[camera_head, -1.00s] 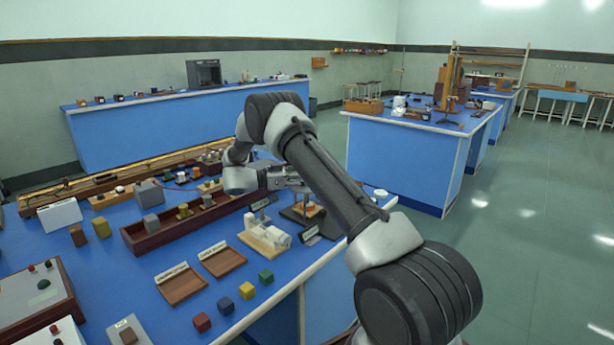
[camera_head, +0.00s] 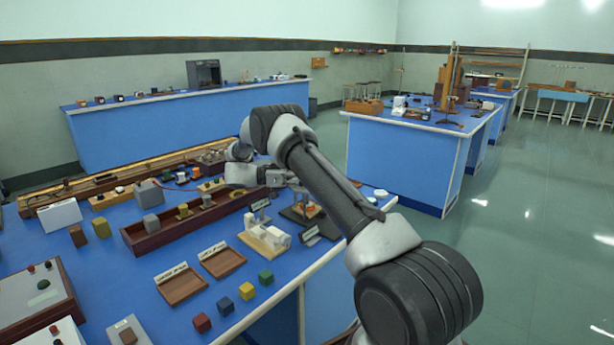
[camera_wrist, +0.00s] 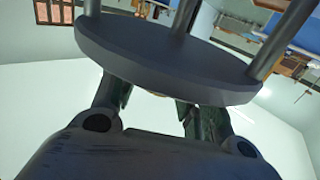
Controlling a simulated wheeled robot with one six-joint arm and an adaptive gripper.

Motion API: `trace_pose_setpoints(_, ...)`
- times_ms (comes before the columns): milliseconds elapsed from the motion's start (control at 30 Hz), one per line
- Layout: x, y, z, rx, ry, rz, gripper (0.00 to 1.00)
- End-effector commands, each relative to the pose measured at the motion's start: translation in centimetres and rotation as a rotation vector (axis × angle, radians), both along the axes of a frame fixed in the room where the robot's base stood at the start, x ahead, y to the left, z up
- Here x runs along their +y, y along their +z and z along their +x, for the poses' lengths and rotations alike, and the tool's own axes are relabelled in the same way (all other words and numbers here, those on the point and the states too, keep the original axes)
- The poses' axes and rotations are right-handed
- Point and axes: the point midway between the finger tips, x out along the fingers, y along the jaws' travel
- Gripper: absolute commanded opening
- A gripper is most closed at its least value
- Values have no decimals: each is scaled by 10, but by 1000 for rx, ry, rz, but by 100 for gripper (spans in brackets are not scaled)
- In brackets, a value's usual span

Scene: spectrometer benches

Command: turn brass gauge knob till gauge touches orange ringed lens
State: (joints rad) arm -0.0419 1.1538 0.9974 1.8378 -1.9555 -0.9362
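The orange ringed lens (camera_head: 306,210) lies low in a dark stand near the right edge of the near bench, small and partly covered by my arm. My gripper (camera_head: 292,184) is above this stand. In the wrist view my gripper (camera_wrist: 155,105) shows two dark fingers spread apart. A dark grey disc with several rods (camera_wrist: 165,55) crosses in front of them and hides their tips. A small tan patch shows between the fingers, too little to name. I cannot make out the brass gauge knob or whether the gauge touches the lens.
A white block on a pale base (camera_head: 265,238) stands left of the stand, with small label signs close by. Two brown trays (camera_head: 181,284) and several coloured cubes (camera_head: 247,291) lie in front. A long dark box (camera_head: 155,240) is further left.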

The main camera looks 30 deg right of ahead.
Motion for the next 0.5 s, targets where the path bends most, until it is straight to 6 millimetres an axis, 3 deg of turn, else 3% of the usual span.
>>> trace_pose_setpoints(333,1,0,0,1,1,1,56)
trace_pose_setpoints(500,1,18,0,-1,1,2,56)
